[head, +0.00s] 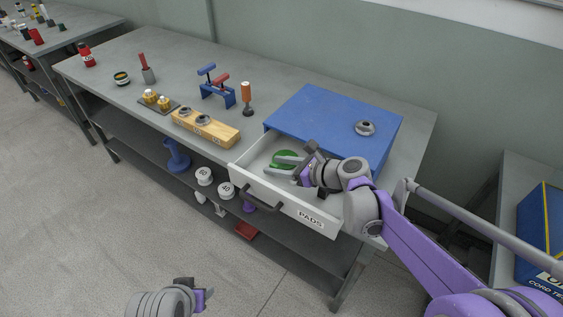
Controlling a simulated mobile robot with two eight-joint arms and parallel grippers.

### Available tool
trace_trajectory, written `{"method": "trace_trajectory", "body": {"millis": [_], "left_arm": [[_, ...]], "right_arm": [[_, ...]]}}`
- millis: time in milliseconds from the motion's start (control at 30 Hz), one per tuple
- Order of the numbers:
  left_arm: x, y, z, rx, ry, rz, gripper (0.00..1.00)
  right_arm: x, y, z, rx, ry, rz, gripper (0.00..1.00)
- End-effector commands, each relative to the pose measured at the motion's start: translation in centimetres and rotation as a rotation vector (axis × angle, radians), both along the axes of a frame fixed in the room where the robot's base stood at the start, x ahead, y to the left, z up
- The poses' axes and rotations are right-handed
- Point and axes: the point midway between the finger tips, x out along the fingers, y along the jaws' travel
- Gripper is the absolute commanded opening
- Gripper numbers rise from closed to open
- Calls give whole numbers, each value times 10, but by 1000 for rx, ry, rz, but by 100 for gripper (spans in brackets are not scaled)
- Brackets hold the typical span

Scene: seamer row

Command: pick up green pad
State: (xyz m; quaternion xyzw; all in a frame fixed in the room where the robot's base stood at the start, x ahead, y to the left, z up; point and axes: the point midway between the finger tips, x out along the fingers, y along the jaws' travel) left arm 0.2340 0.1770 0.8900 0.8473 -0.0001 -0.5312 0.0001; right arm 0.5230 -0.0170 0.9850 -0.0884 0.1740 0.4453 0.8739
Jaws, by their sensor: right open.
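The green pad (285,159) lies inside the open white drawer (277,205) marked "PADS", below the front of a blue cabinet (333,117). My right gripper (288,168) is over the drawer, its open fingers reaching left at the green pad's near edge. The fingers cover part of the pad, and I cannot tell whether they touch it. My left gripper (204,298) is low at the bottom of the view, away from the bench, and its jaw opening is unclear.
A grey ring part (365,128) sits on the cabinet top. White spools (226,191) sit on the lower shelf. The floor in front is clear.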

Motion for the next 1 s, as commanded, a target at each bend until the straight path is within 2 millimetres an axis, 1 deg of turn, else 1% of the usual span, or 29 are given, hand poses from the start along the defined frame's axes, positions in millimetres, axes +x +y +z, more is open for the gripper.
{"method": "trace_trajectory", "body": {"millis": [200,267,400,500,900,1000], "left_arm": [[0,0,0,0,0,0,50],[0,0,0,0,0,0,50],[0,0,0,0,0,0,50],[0,0,0,0,0,0,50],[0,0,0,0,0,0,50],[1,0,4,0,-2,0,50]], "right_arm": [[1,1,-1,0,0,0,50],[1,1,-1,0,0,0,41],[1,1,-1,0,0,0,16],[1,1,-1,-1,1,0,0],[0,0,0,0,0,0,0],[1,0,5,-1,-1,0,0]]}}
